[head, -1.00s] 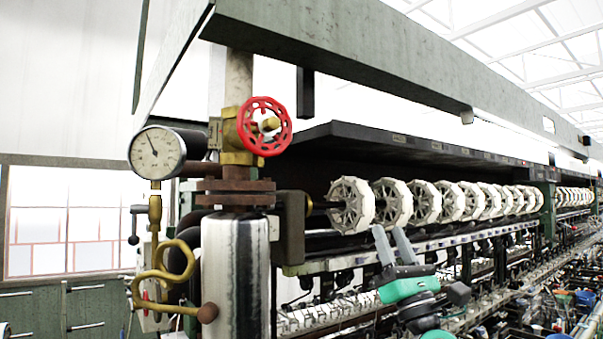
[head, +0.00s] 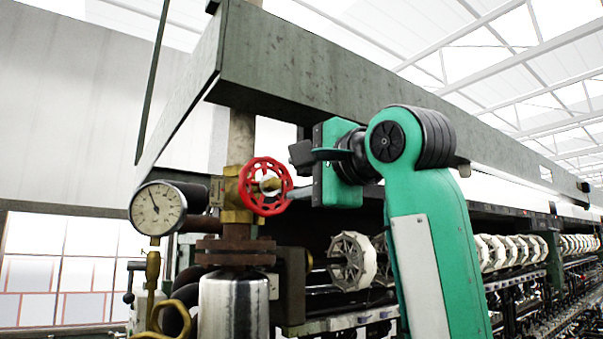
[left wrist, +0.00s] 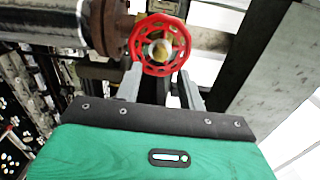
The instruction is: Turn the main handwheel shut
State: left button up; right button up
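The main handwheel (head: 266,186) is a red spoked wheel with a brass hub, on a brass valve in a vertical pipe, left of centre in the head view. It also shows at the top of the left wrist view (left wrist: 159,46). My left gripper (head: 297,191) is just right of the wheel at its height. In the left wrist view its two grey fingers (left wrist: 160,71) are apart, their tips at the wheel's near rim. I cannot tell whether they touch it. Nothing shows gripped. My right gripper is in neither view.
A round pressure gauge (head: 158,209) stands left of the valve, with a steel cylinder (head: 233,308) below. A long grey-green beam (head: 340,75) runs overhead, close above the gripper. White reels (head: 352,260) line the machine behind my arm.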

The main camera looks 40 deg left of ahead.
aim_at(276, 184)
pick_arm(q)
jog(key=x, duration=0.7)
